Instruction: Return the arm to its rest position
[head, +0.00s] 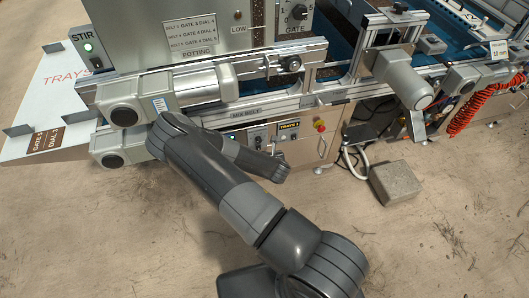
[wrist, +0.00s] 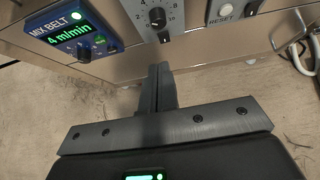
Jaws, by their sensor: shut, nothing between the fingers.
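My gripper (wrist: 160,72) shows in the wrist view with its two dark fingers together and nothing between them. It points at the machine's front panel, just below a grey dial (wrist: 157,17). I cannot tell whether the fingertips touch the panel. In the head view my grey arm reaches from the bottom up to the left, then bends back right, and its end is in front of the machine's lower control panels. The fingers are too small to make out there.
A blue mix belt unit (wrist: 75,32) reads 4 m/min, with a reset button (wrist: 224,10) to the right. The head view shows a red-topped button (head: 319,125), a concrete block (head: 397,182) and a red coiled hose (head: 470,112). Floor in front is mostly clear.

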